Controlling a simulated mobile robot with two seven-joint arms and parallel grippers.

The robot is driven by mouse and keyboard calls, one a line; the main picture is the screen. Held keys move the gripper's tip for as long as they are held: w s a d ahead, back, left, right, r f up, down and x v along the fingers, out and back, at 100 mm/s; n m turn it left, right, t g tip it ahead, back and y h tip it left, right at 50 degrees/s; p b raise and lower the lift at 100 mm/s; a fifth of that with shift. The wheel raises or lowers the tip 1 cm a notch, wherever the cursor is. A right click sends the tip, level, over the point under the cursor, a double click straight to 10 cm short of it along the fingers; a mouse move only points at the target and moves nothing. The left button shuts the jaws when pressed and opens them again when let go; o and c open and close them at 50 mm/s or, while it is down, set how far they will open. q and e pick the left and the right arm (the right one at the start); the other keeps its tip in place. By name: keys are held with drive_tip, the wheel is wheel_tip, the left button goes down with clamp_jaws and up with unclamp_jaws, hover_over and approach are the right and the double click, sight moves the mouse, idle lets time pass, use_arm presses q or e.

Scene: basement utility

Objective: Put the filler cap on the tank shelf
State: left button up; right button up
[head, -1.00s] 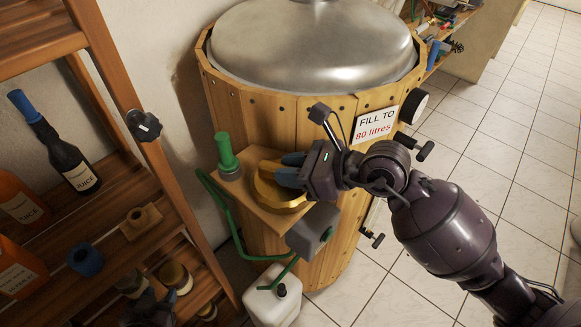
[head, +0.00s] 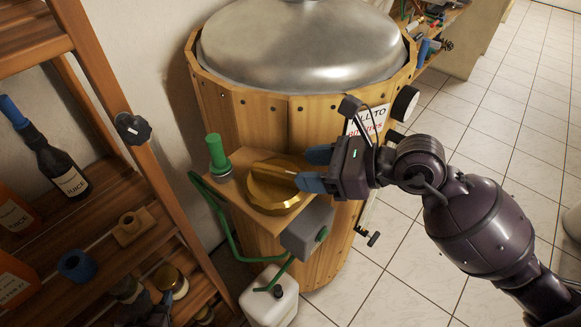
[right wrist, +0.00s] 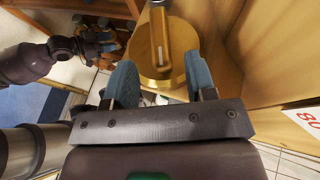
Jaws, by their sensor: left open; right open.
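The gold filler cap (head: 276,198), with a raised bar handle, lies on the wooden tank shelf (head: 231,191) on the barrel's side. In the right wrist view the cap (right wrist: 157,70) is just ahead of the fingers. My right gripper (head: 312,169) is open and empty, its blue fingers just right of the cap, apart from its handle. It also shows in the right wrist view (right wrist: 160,85) with a gap between its fingers. My left gripper (head: 155,305) is open, low by the rack at the bottom edge and partly cut off.
A green bottle-like fitting (head: 218,155) stands on the shelf left of the cap. A grey box (head: 307,230) sits at the shelf's front. The wooden rack (head: 100,110) with bottles is at left; a white canister (head: 270,298) stands below.

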drive_tip(key=s+d+r+m+t+y, duration=0.1)
drive_tip(key=s+d+r+m+y, duration=0.1)
drive_tip(key=s+d+m+y, duration=0.25)
drive_tip(key=w+d+f+m+t+h, duration=0.2)
drive_tip(key=d+f+m+t+h, duration=0.4)
drive_tip(key=m, duration=0.9)
drive_tip(key=w+d+f+m+t+h, duration=0.2)
drive_tip(key=d+f+m+t+h, duration=0.4)
drive_tip(key=m, duration=0.9)
use_arm(q)
drive_tip(key=shift+s+f, duration=0.35)
drive_tip(key=shift+f, duration=0.1)
use_arm(e)
drive_tip(key=s+d+f+m+g+h, duration=0.1)
drive_tip(key=s+f+m+g, duration=0.1)
drive_tip(key=f, duration=0.4)
drive_tip(key=s+d+f+m+g+h, duration=0.1)
drive_tip(key=s+f+m+g+h, duration=0.1)
drive_tip(key=s+f+m, duration=0.3)
drive_tip(key=s+d+f+m+g+h, duration=0.2)
drive_tip(key=s+f+m, duration=0.2)
drive_tip(key=f+m, duration=0.3)
drive_tip(key=shift+f+g, duration=0.3)
drive_tip(key=shift+f, duration=0.35)
